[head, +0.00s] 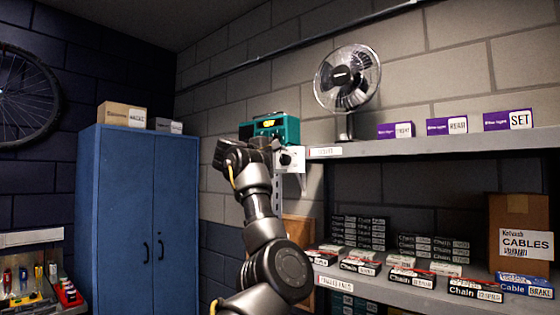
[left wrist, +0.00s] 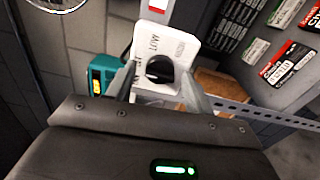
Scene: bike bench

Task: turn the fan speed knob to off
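The fan speed knob is a dark round dial (left wrist: 160,70) on a white control box (left wrist: 178,42) with small printed labels, too blurred to read fully. In the head view the white box (head: 297,160) with its dark knob (head: 286,158) hangs at the shelf's left end. My left gripper (left wrist: 158,82) is open, its two fingers on either side of the knob; I cannot tell whether they touch it. In the head view the left gripper (head: 272,150) reaches up to the box. The fan (head: 347,78) stands on the upper shelf. My right gripper is not in view.
A teal device (head: 272,128) sits just behind the left gripper. The upper shelf (head: 430,143) holds purple boxes, and the lower shelf (head: 400,293) holds chain boxes and a cardboard cables box (head: 520,220). A blue cabinet (head: 138,210) stands at left.

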